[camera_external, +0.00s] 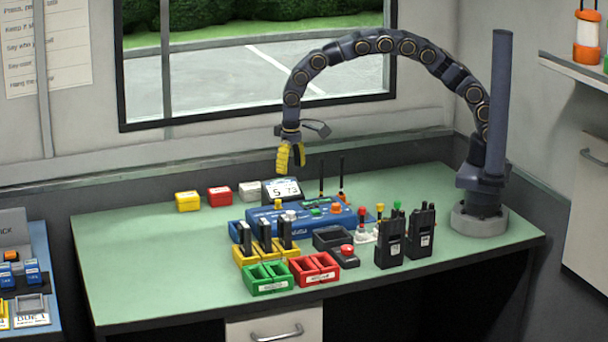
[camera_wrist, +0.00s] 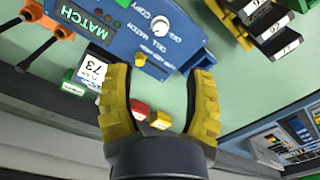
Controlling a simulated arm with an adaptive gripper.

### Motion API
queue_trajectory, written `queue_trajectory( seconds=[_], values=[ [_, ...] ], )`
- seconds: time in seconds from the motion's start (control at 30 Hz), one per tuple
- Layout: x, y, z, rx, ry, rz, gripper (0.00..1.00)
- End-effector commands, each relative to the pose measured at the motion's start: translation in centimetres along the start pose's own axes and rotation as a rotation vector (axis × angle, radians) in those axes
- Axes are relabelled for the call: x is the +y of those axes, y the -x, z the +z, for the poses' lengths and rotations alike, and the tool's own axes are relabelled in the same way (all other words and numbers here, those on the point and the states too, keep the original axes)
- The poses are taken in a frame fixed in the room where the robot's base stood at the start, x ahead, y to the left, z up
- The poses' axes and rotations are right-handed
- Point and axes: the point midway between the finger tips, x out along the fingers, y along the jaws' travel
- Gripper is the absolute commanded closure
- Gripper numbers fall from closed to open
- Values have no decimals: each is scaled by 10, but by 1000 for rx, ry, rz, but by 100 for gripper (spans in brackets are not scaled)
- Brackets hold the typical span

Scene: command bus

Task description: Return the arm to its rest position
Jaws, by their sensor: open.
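My gripper (camera_external: 290,158) has yellow ridged fingers and hangs from my dark arched arm, above the back of the green table (camera_external: 130,255). In the wrist view my gripper (camera_wrist: 160,95) shows its two fingers spread apart with nothing between them. In the external view it is in the air behind and above the blue console (camera_external: 310,222), touching nothing. The console also shows in the wrist view (camera_wrist: 135,30), with a white knob and the words COPY and MATCH.
Yellow (camera_external: 188,201), red (camera_external: 219,196) and white (camera_external: 249,191) boxes stand along the back. Green (camera_external: 268,280) and red (camera_external: 314,268) bins sit in front. Two black radios (camera_external: 389,243) stand upright at the right. Antennas rise behind the console. The table's left side is clear.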

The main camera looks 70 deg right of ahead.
Motion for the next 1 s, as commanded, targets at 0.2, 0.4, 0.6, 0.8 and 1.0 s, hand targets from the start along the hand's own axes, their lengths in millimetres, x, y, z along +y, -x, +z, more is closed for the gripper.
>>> queue_trajectory(
  seconds=[0.2,0.4,0.6,0.8,1.0],
  values=[
    [0,-1,0,0,0,0,47],
    [11,8,-1,3,-3,8,47],
    [76,58,8,12,-12,48,47],
    [158,110,49,-14,-5,79,47],
    [223,140,116,-61,29,81,47]
  ],
)
